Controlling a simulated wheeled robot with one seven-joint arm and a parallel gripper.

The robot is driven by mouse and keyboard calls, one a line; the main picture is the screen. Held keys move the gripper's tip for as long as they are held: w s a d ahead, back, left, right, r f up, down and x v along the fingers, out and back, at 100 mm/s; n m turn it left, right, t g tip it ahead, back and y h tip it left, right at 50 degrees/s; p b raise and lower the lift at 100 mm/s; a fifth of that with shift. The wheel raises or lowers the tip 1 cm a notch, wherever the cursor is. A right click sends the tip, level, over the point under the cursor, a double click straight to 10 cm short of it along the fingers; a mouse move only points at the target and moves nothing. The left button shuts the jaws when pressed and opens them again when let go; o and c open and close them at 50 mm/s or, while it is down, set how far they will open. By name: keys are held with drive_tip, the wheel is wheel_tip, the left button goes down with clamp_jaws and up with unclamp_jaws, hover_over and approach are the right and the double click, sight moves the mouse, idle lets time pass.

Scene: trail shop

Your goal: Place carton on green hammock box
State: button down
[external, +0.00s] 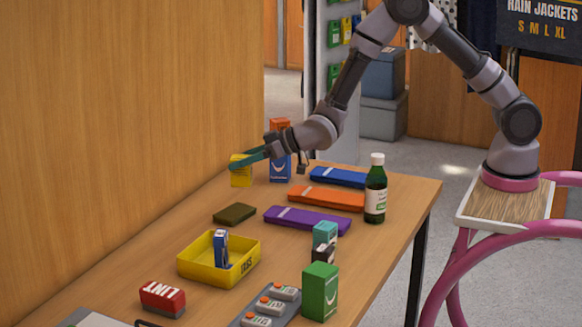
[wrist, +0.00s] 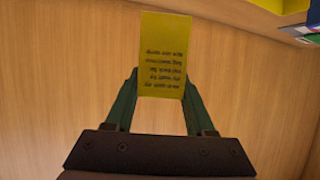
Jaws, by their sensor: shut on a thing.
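A small yellow carton (external: 241,173) is at the far left end of the table, near the wooden wall. My gripper (external: 249,158) is shut on it near its upper part, with green fingers on either side. I cannot tell whether the carton touches the table. In the wrist view the yellow carton (wrist: 164,55) shows a face with dark printed text, between the two fingers of my gripper (wrist: 161,86). A green box (external: 320,291), which looks like the hammock box, stands upright at the near right edge of the table. Nothing is seen on its top.
Between them are a yellow tray (external: 218,267) holding a small blue box, a dark green flat item (external: 234,213), a purple case (external: 306,220), an orange case (external: 326,198) and a dark bottle (external: 375,190).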

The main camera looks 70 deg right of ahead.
drive_tip(key=s+a+r+n+g+y, duration=0.2)
drive_tip(key=s+a+r+n+y, duration=0.1)
drive_tip(key=s+a, duration=0.75)
drive_tip(key=s+a+r+n+g+y, duration=0.2)
drive_tip(key=s+a+r+n+g, duration=0.1)
drive_tip(key=s+a, duration=0.7)
drive_tip(key=s+a+r+n+g+y, duration=0.2)
drive_tip(key=s+a+n+y, duration=0.1)
drive_tip(key=s+a, duration=0.75)
hover_over(320, 269)
drive_tip(key=shift+n+g, duration=0.3)
drive_tip(key=shift+n, duration=0.1)
drive_tip(key=shift+f, duration=4.75)
drive_tip(key=shift+f, duration=0.1)
drive_tip(key=shift+c, duration=1.2)
unclamp_jaws()
drive_tip(key=v, duration=1.2)
